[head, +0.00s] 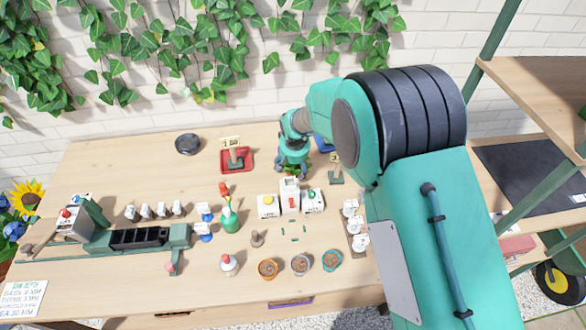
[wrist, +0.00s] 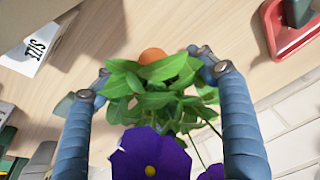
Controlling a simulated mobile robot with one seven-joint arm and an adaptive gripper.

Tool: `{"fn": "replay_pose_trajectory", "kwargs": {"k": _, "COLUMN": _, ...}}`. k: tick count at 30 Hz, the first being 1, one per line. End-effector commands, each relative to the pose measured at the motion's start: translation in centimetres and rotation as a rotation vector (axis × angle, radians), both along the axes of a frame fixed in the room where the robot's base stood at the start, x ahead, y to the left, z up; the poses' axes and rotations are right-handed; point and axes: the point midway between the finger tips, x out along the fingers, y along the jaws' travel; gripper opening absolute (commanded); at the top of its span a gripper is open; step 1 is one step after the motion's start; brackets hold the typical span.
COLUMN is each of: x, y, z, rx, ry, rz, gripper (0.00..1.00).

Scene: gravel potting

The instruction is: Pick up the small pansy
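The small pansy (wrist: 150,160) has dark purple petals with a yellow centre and green leaves; it fills the middle of the wrist view. A small orange patch, perhaps its pot, shows just beyond the leaves. My gripper (wrist: 152,72) is open, with one blue-grey finger on each side of the foliage. I cannot tell whether either finger touches it. In the head view my gripper (head: 293,166) points down over the back middle of the table, and the pansy is mostly hidden behind it and my arm.
A red tray (head: 223,168) with a small sign stands left of my gripper, and a dark saucer (head: 188,144) lies farther left. White boxes (head: 268,206) stand in front. A green spray bottle (head: 229,217) and several pots (head: 268,269) are nearer the front edge.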

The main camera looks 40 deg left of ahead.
Motion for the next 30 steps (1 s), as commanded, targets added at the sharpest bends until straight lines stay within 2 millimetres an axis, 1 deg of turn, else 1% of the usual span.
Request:
{"fn": "replay_pose_trajectory", "kwargs": {"k": 1, "x": 0.0, "y": 0.0, "z": 0.0, "rx": 0.0, "ry": 0.0, "rz": 0.0, "gripper": 0.64}}
{"fn": "replay_pose_trajectory", "kwargs": {"k": 5, "x": 0.0, "y": 0.0, "z": 0.0, "rx": 0.0, "ry": 0.0, "rz": 0.0, "gripper": 0.38}}
{"fn": "replay_pose_trajectory", "kwargs": {"k": 6, "x": 0.0, "y": 0.0, "z": 0.0, "rx": 0.0, "ry": 0.0, "rz": 0.0, "gripper": 0.3}}
{"fn": "replay_pose_trajectory", "kwargs": {"k": 8, "x": 0.0, "y": 0.0, "z": 0.0, "rx": 0.0, "ry": 0.0, "rz": 0.0, "gripper": 0.18}}
{"fn": "replay_pose_trajectory", "kwargs": {"k": 16, "x": 0.0, "y": 0.0, "z": 0.1, "rx": 0.001, "ry": -0.001, "rz": 0.0, "gripper": 0.17}}
{"fn": "replay_pose_trajectory", "kwargs": {"k": 20, "x": 0.0, "y": 0.0, "z": 0.7, "rx": 0.001, "ry": -0.001, "rz": 0.0, "gripper": 0.17}}
{"fn": "replay_pose_trajectory", "kwargs": {"k": 26, "x": 0.0, "y": 0.1, "z": 2.7, "rx": 0.001, "ry": -0.001, "rz": 0.0, "gripper": 0.17}}
{"fn": "replay_pose_trajectory", "kwargs": {"k": 30, "x": 0.1, "y": 0.1, "z": 5.0, "rx": 0.002, "ry": -0.002, "rz": 0.0, "gripper": 0.17}}
